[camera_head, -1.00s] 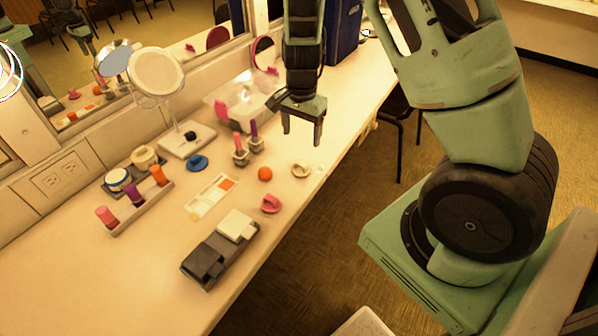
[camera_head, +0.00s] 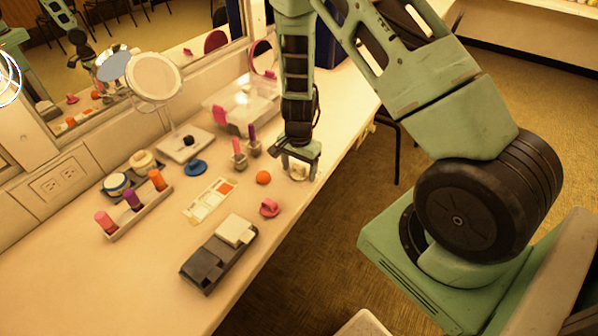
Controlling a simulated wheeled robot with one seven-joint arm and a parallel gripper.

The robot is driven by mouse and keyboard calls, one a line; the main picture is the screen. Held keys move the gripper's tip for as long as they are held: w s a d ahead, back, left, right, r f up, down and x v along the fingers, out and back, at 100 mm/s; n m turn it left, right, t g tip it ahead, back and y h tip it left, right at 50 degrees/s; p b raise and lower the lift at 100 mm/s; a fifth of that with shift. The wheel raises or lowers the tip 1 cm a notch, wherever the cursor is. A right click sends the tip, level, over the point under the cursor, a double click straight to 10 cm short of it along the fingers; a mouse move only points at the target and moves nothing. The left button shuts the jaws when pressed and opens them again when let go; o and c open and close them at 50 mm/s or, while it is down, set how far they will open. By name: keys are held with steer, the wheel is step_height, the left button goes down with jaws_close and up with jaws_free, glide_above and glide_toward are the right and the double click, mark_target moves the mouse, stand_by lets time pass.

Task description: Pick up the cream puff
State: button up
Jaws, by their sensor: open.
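The cream puff (camera_head: 298,172) is a small, pale, round piece near the front edge of the white counter (camera_head: 150,270). My gripper (camera_head: 300,169) points down over it, with its fingers open. One finger shows on the puff's left and one on its right. The puff shows between them, partly hidden by the gripper. I cannot tell whether either finger touches it.
Two small upright holders with pink and purple tops (camera_head: 246,148) and a clear bin (camera_head: 250,105) stand behind. A grey case (camera_head: 220,255) lies nearer.

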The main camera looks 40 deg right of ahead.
mark_target(299, 167)
steer(key=c, duration=1.1)
step_height(299, 167, up, 10)
steer(key=shift+r, duration=0.1)
steer(key=shift+o, duration=0.5)
